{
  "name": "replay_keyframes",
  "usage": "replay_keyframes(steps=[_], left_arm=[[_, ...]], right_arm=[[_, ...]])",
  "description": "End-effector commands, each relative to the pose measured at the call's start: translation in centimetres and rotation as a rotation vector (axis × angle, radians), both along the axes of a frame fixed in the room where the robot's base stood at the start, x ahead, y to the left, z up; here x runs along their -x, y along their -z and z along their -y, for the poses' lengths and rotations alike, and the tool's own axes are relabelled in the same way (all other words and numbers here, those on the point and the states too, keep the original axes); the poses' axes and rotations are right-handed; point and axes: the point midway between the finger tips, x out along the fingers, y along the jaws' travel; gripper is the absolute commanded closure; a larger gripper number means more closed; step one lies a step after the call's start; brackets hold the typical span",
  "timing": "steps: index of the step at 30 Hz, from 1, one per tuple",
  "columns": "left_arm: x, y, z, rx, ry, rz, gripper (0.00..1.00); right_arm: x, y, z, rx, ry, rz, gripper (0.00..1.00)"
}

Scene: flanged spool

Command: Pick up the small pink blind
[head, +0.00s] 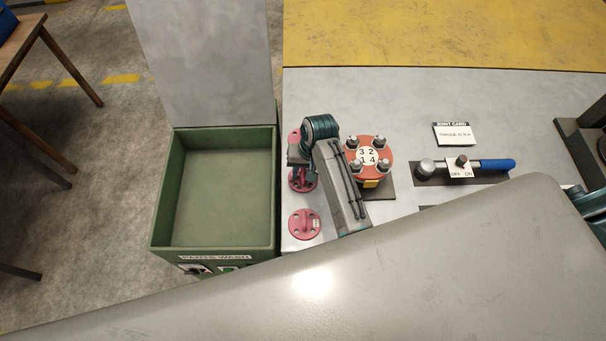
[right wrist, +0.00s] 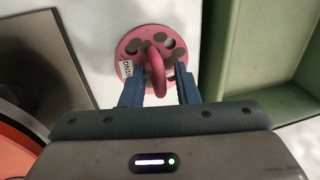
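In the right wrist view a pink round blind (right wrist: 133,47) with several holes, a small label and a raised loop handle lies flat on the light bench top. My right gripper (right wrist: 160,88) is open, with its blue fingers on either side of the handle and gaps showing beside it. In the head view my right gripper (head: 299,160) partly covers a pink blind (head: 303,184). Another pink blind (head: 304,224) lies nearer in full view, and a pink part (head: 294,136) shows beyond the gripper, mostly hidden. My left gripper is not in view.
A green parts wash tray (head: 161,190) with a raised lid stands left of the bench. An orange flange (head: 385,147) with bolts and numbers 1 to 4 sits right of my arm. A blue-handled tool (head: 496,165), an off/on switch and a white card (head: 455,134) are farther right.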

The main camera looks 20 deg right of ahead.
Motion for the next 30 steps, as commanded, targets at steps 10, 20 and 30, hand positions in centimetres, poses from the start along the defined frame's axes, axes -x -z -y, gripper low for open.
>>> replay_keyframes(steps=[10,20,30], left_arm=[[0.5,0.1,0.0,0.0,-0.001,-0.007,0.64],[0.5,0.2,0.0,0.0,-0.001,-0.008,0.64],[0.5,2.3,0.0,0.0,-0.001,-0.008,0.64]], right_arm=[[0.0,0.0,0.0,0.0,0.0,0.001,1.0],[-0.1,-0.3,0.0,0.0,0.001,0.003,1.0],[-0.2,-5.7,-0.1,-0.002,0.001,0.009,1.0]])
